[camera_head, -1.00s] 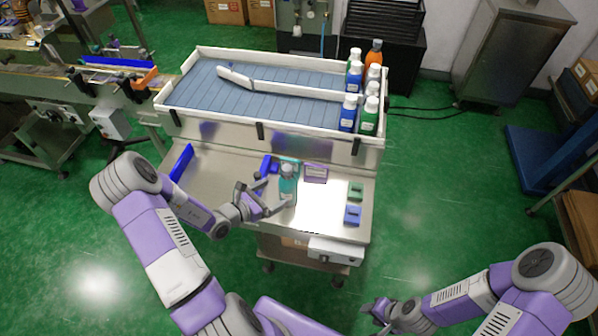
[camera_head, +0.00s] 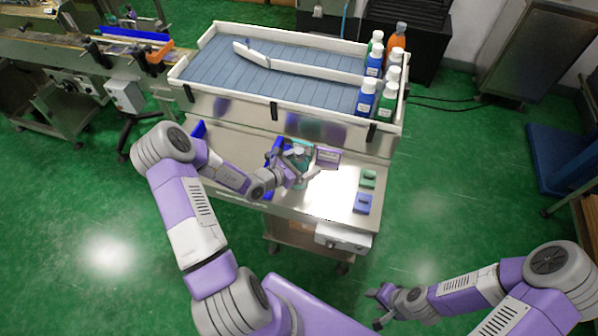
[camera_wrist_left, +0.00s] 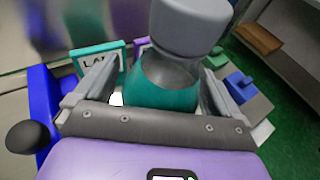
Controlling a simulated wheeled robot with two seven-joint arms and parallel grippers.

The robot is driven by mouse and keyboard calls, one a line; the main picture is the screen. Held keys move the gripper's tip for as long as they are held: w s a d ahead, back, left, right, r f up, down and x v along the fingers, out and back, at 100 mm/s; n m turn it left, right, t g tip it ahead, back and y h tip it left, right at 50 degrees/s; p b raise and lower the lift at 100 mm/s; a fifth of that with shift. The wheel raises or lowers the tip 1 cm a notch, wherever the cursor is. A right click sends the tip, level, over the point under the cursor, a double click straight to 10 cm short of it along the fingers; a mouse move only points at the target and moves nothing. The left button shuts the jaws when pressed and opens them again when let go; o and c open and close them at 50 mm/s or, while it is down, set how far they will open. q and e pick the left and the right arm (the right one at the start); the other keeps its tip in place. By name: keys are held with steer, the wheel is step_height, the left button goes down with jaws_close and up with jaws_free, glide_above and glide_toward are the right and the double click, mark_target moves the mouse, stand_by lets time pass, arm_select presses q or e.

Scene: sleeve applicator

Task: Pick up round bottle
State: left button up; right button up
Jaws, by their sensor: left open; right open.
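The round bottle is teal with a grey cap. It stands on the metal worktable (camera_head: 240,197) and is partly hidden by my left gripper (camera_head: 303,182) in the head view. In the left wrist view the teal bottle (camera_wrist_left: 165,85) sits between the two open fingers, one on each side, with its grey cap (camera_wrist_left: 190,25) above. Whether a finger touches it I cannot tell. My right gripper (camera_head: 378,303) is open and empty at the lower right, away from the table.
A blue part (camera_head: 275,153) and a purple labelled piece (camera_head: 328,157) flank the bottle. Green (camera_head: 368,178) and blue (camera_head: 362,203) blocks lie to the right. Several capped bottles (camera_head: 366,97) stand on the raised conveyor (camera_head: 300,83) behind.

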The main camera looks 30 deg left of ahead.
arm_select(q)
steer(key=shift+r, duration=0.1)
steer(key=c, duration=1.5)
